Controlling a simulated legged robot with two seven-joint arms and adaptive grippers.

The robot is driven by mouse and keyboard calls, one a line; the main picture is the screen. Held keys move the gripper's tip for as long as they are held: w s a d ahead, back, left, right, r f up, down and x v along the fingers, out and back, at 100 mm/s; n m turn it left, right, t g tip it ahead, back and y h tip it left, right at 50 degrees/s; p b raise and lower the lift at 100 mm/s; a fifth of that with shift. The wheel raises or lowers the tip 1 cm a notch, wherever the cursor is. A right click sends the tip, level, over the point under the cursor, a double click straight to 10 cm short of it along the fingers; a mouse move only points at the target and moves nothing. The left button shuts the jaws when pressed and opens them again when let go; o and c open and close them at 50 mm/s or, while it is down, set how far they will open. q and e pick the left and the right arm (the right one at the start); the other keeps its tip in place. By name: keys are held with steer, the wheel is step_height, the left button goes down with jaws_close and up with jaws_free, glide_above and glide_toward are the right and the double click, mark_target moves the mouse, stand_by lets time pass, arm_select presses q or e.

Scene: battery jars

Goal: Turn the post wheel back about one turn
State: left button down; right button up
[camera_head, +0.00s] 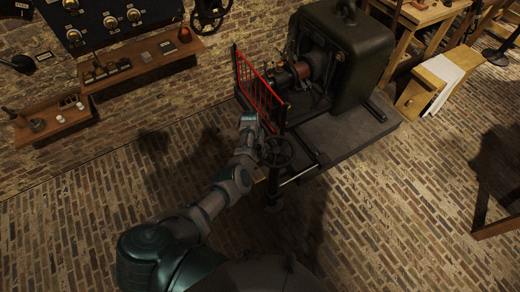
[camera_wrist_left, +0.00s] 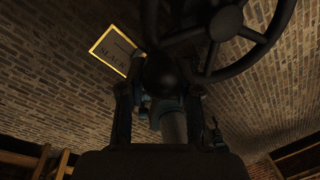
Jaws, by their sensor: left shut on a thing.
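The post wheel (camera_head: 277,152) is a dark spoked handwheel on top of a short dark post (camera_head: 273,194) in front of the machine. In the left wrist view the wheel (camera_wrist_left: 236,30) fills the top right, with its rim and spokes close to the camera. My left gripper (camera_head: 262,147) reaches the wheel's left side. In the left wrist view the fingers of my left gripper (camera_wrist_left: 162,92) stand either side of a dark round knob (camera_wrist_left: 162,74) beside the wheel's rim, shut on it. The exact contact is dark. My right gripper is not in view.
A red guard rail (camera_head: 258,88) stands just behind the wheel, before a large dark machine (camera_head: 345,50) on a grey base (camera_head: 350,130). A yellow-framed sign (camera_wrist_left: 115,50) shows left of the knob.

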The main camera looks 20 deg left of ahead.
arm_select(q)
steer(key=shift+w+d+r, duration=0.1)
steer(key=shift+d+r, duration=0.05)
steer(key=shift+d, duration=0.4)
steer(key=shift+a, duration=0.6)
steer(key=shift+d, duration=0.5)
steer(key=shift+a, duration=0.2)
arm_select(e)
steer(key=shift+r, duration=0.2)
arm_select(q)
steer(key=c, duration=0.8)
jaws_free()
steer(key=shift+d, duration=0.2)
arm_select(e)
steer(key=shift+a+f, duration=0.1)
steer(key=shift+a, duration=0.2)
